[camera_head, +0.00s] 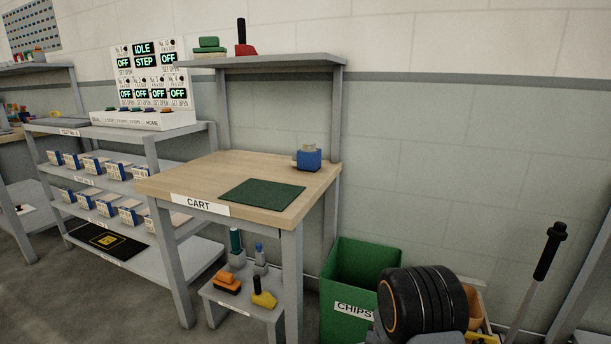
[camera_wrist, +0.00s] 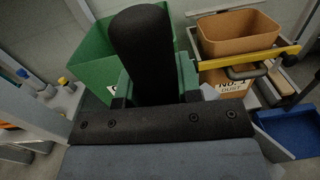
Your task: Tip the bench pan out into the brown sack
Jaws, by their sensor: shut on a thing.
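My gripper (camera_wrist: 156,86) shows in the wrist view, its fingers on either side of a thick black handle (camera_wrist: 143,45). It is shut on this handle, which points away toward the floor containers. What the handle belongs to is hidden, so I cannot tell whether it is the bench pan. A brown open-topped container (camera_wrist: 238,30) stands at the upper right, behind a yellow bar (camera_wrist: 250,58). A brown part below it has a white label reading "NO.1 DUST" (camera_wrist: 232,88). I cannot tell whether either is the sack. In the head view my arm hides the gripper.
A green CHIPS bin (camera_head: 363,265) stands right of the CART bench (camera_head: 250,172), which bears a green mat (camera_head: 262,192) and a blue block (camera_head: 308,159). A tilted black-gripped lever (camera_head: 550,250) rises at right. A blue tray (camera_wrist: 288,132) lies at the wrist view's lower right.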

